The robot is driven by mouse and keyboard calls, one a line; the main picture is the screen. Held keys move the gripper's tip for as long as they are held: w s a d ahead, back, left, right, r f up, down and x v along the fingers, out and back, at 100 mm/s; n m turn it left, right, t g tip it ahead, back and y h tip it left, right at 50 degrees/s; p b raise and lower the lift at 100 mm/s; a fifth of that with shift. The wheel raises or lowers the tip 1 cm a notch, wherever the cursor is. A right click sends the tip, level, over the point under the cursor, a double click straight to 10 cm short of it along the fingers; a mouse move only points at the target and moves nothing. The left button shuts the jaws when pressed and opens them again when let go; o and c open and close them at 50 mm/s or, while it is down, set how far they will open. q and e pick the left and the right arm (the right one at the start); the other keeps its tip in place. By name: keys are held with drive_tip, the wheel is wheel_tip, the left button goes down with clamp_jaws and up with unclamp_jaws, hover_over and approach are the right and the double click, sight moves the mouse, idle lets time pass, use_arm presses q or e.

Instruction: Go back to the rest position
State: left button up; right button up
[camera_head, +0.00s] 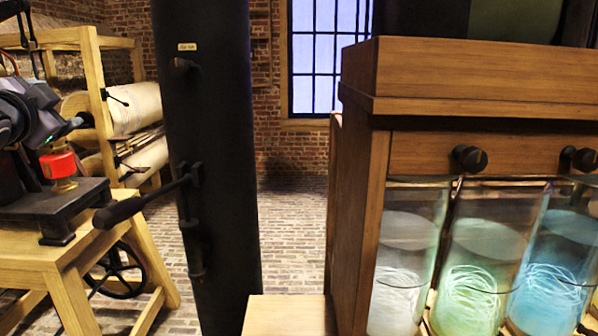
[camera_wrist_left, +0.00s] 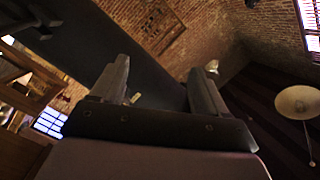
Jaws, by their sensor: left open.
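My left gripper (camera_head: 70,126) is at the far left of the head view, just above a small red object with a brass-coloured base (camera_head: 60,166). In the left wrist view its two fingers (camera_wrist_left: 161,75) stand apart with nothing between them. Three glass jars stand in the wooden cabinet at the right: a pale one (camera_head: 402,265), a green one (camera_head: 475,265) and a blue one (camera_head: 552,262). Each has tangled strands inside. My right gripper is not in view.
A tall black pillar (camera_head: 215,130) with a lever handle stands between the left bench (camera_head: 60,255) and the wooden cabinet (camera_head: 350,220). A black stand (camera_head: 50,205) sits on the bench. Rolls lie on a rack (camera_head: 135,108) behind. Brick floor (camera_head: 292,235) shows beyond the pillar.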

use_arm(q)
wheel_tip(320, 180, down, 20)
drive_tip(key=w+d+m+g+h, duration=0.1)
drive_tip(key=d+m+g+h, duration=0.1)
drive_tip(key=s+d+f+m+g+h, duration=0.1)
drive_tip(key=s+f, duration=0.4)
drive_tip(key=f, duration=0.4)
drive_tip(key=s+d+f+g+h, duration=0.1)
drive_tip(key=s+f, duration=0.4)
drive_tip(key=f, duration=0.4)
drive_tip(key=s+d+f+m+g+h, duration=0.15)
drive_tip(key=s+f, duration=0.25)
drive_tip(key=f, duration=0.6)
drive_tip(key=s+d+f+g+h, duration=0.2)
drive_tip(key=s+f, duration=0.6)
drive_tip(key=s, duration=0.5)
drive_tip(key=s+d+f+n+t, duration=0.1)
drive_tip(key=s+d+f+n, duration=0.1)
drive_tip(key=d+n, duration=0.7)
drive_tip(key=d, duration=0.7)
drive_tip(key=shift+s+d+f, duration=0.2)
drive_tip(key=shift+d+f, duration=0.1)
drive_tip(key=shift+f, duration=0.05)
drive_tip(key=shift+h, duration=0.25)
